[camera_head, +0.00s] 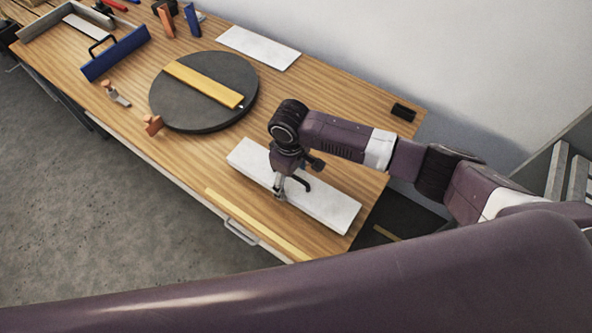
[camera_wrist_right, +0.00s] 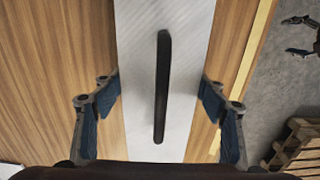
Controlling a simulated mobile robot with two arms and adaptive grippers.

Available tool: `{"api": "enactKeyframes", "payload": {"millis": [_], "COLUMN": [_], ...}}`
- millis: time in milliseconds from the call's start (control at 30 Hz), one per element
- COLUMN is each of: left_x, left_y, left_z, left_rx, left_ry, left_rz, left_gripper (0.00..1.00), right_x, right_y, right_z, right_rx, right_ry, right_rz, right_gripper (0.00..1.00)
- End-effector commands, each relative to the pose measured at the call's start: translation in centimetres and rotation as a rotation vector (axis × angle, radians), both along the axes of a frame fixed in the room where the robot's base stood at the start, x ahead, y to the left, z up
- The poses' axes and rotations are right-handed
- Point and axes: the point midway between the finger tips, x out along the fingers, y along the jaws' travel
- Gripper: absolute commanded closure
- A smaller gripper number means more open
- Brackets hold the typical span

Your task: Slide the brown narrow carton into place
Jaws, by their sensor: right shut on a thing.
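I cannot make out a brown narrow carton for certain; an orange-brown upright block (camera_head: 166,20) stands at the far end of the table. My right gripper (camera_head: 288,190) is low over a long white panel (camera_head: 332,208) at the table's near right end. In the right wrist view its two fingers (camera_wrist_right: 161,98) are at opposite long edges of the white panel (camera_wrist_right: 190,40). A black bar handle (camera_wrist_right: 162,85) on the panel lies between the fingers, apart from both.
A dark round turntable (camera_head: 180,108) bears a yellow bar (camera_head: 205,84). A blue handled panel (camera_head: 116,53), another white panel (camera_head: 258,47) and small copper-coloured fixtures (camera_head: 153,125) are on the wooden table. A yellow strip (camera_head: 258,224) runs along the front edge. My arm crosses the foreground.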

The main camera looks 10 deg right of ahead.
Motion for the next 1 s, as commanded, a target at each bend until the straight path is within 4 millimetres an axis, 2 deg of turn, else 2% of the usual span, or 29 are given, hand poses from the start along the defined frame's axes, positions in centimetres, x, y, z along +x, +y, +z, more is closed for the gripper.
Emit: {"api": "enactKeyframes", "payload": {"millis": [300, 1000], "left_x": [0.0, -0.1], "left_y": [0.0, 0.1], "left_z": [1.7, 4.2], "left_rx": [0.000, 0.000], "left_ry": [0.001, 0.001], "left_rz": [0.000, 0.000], "left_gripper": [0.24, 0.24], "right_x": [-2.0, -5.8], "right_y": [2.0, 5.8], "right_z": [0.2, 0.1], "right_rx": [0.002, 0.001], "right_ry": [0.004, 0.003], "right_rz": [0.000, -0.005], "right_gripper": [0.62, 0.62]}}
